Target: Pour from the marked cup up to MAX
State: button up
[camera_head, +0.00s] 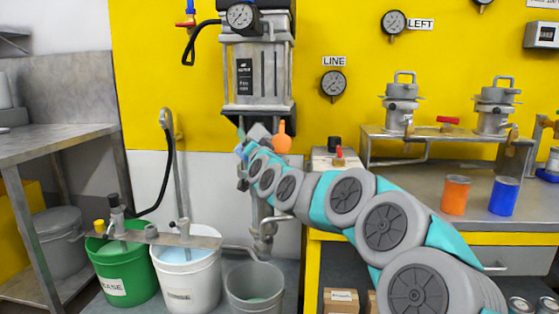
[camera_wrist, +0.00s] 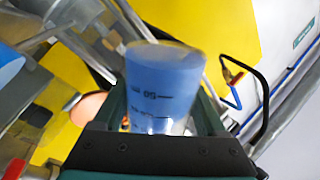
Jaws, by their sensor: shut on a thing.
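The marked cup (camera_wrist: 160,85) is between my gripper's fingers in the wrist view. It looks blue, with dark graduation lines and figures that appear upside down. In the head view my gripper (camera_head: 248,150) is at the end of the outstretched arm, just below the grey-and-clear apparatus (camera_head: 259,75) on the yellow wall. A small pale-blue patch (camera_head: 240,149) at its tip is probably the cup. The gripper is shut on the cup. I cannot read a MAX mark in either view, and the level inside the cup is unclear.
An orange rounded thing (camera_head: 282,140) stands close beside the gripper. Green (camera_head: 127,274), white (camera_head: 187,281) and grey (camera_head: 254,289) buckets are below.

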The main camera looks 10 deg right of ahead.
jog(key=shift+d+r+m, duration=0.1)
jog(key=shift+r+m, duration=0.15)
jog(key=shift+m, duration=0.25)
dwell(0.6)
jog(key=shift+f+m+t+h, duration=0.3)
jog(key=shift+f+m, duration=0.7)
jog(key=shift+f, duration=0.05)
dwell(1.5)
jog(key=shift+f+m+h, duration=0.25)
jog(key=shift+m+h, duration=0.05)
jog(key=shift+m, duration=0.7)
dwell(1.8)
jog(key=shift+r+m, duration=0.15)
jog(key=shift+m, duration=0.25)
dwell(0.7)
